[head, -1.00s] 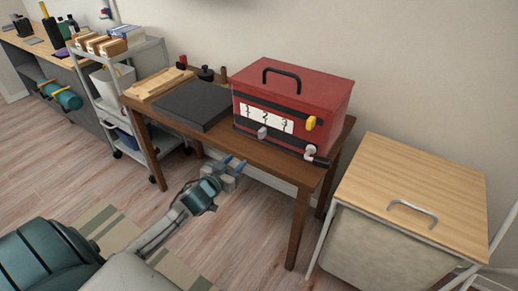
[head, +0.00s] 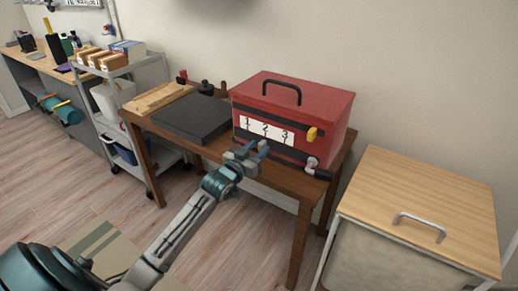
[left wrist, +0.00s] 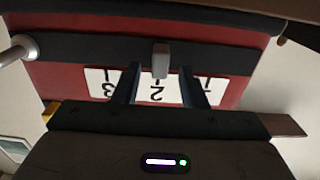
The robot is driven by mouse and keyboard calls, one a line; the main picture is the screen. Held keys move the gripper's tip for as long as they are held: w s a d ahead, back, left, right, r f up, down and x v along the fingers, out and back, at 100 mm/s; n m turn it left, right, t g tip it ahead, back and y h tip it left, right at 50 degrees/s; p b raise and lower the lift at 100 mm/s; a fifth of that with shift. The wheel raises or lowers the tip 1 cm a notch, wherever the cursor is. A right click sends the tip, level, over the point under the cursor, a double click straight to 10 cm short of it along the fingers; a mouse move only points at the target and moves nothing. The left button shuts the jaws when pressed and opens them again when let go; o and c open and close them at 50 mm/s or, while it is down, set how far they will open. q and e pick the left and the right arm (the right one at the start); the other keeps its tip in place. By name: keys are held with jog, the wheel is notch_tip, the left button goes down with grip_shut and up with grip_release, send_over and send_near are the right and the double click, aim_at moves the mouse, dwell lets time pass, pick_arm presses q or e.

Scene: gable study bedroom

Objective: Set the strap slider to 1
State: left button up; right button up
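The red box (head: 335,125) stands on a wooden table, with a white label (head: 268,131) numbered 1, 2, 3 from left to right on its front. In the left wrist view the label (left wrist: 177,97) is upside down, with 3 at left and 1 at right. The grey strap slider (left wrist: 161,60) sits on the dark strap (left wrist: 90,48) in line with the 2. My left gripper (head: 257,148) is in front of the box; its fingers (left wrist: 161,88) are open, appearing one on each side of the slider, with gaps. In the head view the gripper hides the slider. My right gripper is out of view.
The box front also carries a yellow latch (head: 311,134) and a silver knob (head: 312,163) beside a black handle. A dark flat slab (head: 193,118) lies left of the box. A wooden-topped cabinet (head: 420,195) stands right of the table.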

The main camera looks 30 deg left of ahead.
aim_at(247, 134)
pick_arm(q)
jog(key=shift+w, duration=0.75)
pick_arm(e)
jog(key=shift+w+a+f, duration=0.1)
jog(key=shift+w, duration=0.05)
pick_arm(q)
grip_shut()
jog(key=a, duration=0.6)
jog(key=shift+w+a+f+b, duration=0.1)
jog(key=shift+f+b, duration=0.05)
jog(key=shift+b, duration=0.25)
jog(key=shift+a+r, duration=0.2)
jog(key=shift+a, duration=0.3)
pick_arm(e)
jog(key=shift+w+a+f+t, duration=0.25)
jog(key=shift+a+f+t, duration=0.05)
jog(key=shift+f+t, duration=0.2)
pick_arm(q)
grip_release()
jog(key=shift+a, duration=0.15)
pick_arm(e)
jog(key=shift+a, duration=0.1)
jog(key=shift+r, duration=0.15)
